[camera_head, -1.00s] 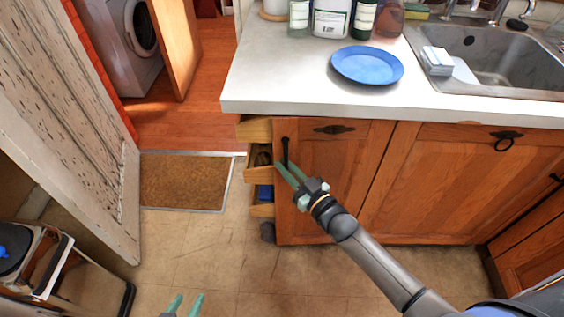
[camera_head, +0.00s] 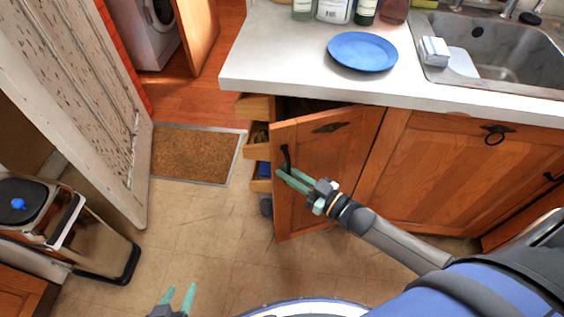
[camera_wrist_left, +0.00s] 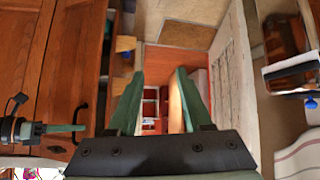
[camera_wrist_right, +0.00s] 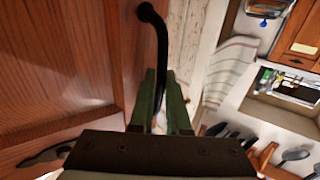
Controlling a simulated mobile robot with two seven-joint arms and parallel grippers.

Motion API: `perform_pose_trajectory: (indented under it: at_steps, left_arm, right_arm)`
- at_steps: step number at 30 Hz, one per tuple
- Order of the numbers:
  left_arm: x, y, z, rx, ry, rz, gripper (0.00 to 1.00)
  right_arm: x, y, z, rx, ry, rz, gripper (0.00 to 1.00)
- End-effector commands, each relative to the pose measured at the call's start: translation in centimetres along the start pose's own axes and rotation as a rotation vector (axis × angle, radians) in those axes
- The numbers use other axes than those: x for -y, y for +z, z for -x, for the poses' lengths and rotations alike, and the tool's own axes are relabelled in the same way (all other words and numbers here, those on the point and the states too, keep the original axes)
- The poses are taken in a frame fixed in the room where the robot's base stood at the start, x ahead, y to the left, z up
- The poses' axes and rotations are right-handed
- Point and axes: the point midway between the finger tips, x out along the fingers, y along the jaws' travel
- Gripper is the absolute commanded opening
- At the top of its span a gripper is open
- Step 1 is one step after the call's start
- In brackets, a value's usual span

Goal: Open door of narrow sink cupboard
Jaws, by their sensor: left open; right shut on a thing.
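The narrow sink cupboard door (camera_head: 322,165) is wooden and stands partly open in the head view, its left edge swung out from the counter. It has a dark upright bar handle (camera_head: 286,160) near its left edge, seen also in the right wrist view (camera_wrist_right: 153,30). My right gripper (camera_head: 284,175) is shut on the handle; in the right wrist view the handle runs down between its fingers (camera_wrist_right: 160,90). My left gripper (camera_head: 179,297) is open and empty, low in front of the door; its fingers show apart in the left wrist view (camera_wrist_left: 157,95).
Open drawers (camera_head: 254,105) stick out left of the door. The counter (camera_head: 275,65) above holds a blue plate (camera_head: 362,51) and bottles. A white peeling door (camera_head: 95,110) and a pedal bin (camera_head: 100,245) stand at left. The tiled floor (camera_head: 205,230) between is clear.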

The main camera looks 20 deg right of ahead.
Motion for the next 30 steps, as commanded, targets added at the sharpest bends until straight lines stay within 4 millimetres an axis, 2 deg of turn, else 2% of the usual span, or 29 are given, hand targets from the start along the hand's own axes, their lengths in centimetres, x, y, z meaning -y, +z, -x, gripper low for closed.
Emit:
perform_pose_trajectory:
  at_steps: [6, 14, 22, 30]
  left_arm:
    - [0.4, -0.4, 0.6, -0.006, -0.011, 0.003, 0.5]
    - [0.8, 0.2, 0.1, -0.002, -0.017, 0.004, 0.5]
    - [-0.4, 1.1, -1.1, 0.011, 0.011, 0.002, 0.5]
    - [-0.8, 0.2, -1.9, -0.013, 0.025, -0.006, 0.5]
  right_arm:
    - [1.3, 0.0, 4.6, 0.009, -0.169, 0.005, 0.0]
    - [2.3, 0.3, 11.1, 0.009, -0.416, 0.004, 0.0]
    - [1.6, 0.5, 17.6, 0.008, -0.662, 0.003, 0.0]
    - [0.0, 0.2, 22.4, 0.004, -0.854, 0.002, 0.0]
